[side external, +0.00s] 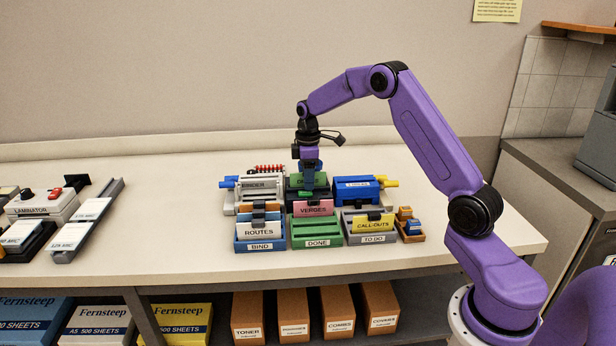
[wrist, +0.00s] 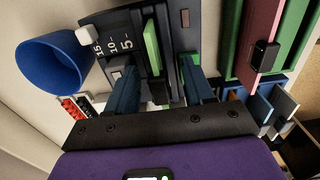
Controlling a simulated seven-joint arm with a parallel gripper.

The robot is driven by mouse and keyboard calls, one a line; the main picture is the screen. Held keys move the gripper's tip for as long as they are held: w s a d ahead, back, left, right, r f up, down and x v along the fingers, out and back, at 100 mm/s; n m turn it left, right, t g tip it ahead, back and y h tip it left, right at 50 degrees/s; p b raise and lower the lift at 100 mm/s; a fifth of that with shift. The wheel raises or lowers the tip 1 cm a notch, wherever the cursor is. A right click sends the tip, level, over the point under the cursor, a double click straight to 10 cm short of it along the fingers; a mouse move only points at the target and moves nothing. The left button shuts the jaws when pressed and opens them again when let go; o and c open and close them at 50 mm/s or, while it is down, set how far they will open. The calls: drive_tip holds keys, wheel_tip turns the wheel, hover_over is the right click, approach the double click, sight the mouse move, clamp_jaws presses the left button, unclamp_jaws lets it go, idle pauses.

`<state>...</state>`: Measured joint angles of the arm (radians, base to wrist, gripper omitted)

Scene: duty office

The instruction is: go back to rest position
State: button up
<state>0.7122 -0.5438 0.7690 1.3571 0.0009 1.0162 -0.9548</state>
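My gripper (side external: 311,168) points down over a dark device with a green piece (side external: 316,180) in it, behind the green DONE tray. In the wrist view its two blue fingers (wrist: 160,88) stand apart, open, with a clear gap between them. The green piece (wrist: 152,48) stands upright in the dark device (wrist: 185,18), beyond the gap and apart from the fingers as far as I can tell. The device carries a scale marked 5, 10, 15. No held object shows between the fingertips.
In front stand the blue BIND tray (side external: 261,246), green DONE tray (side external: 316,243) and grey TO DO tray (side external: 374,239), holding labelled card blocks. A grey binder (side external: 262,187) and a blue machine (side external: 357,190) flank the device. Bare table (side external: 170,190) lies left; the air above is clear.

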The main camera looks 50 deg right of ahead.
drive_tip(key=shift+r, duration=4.5)
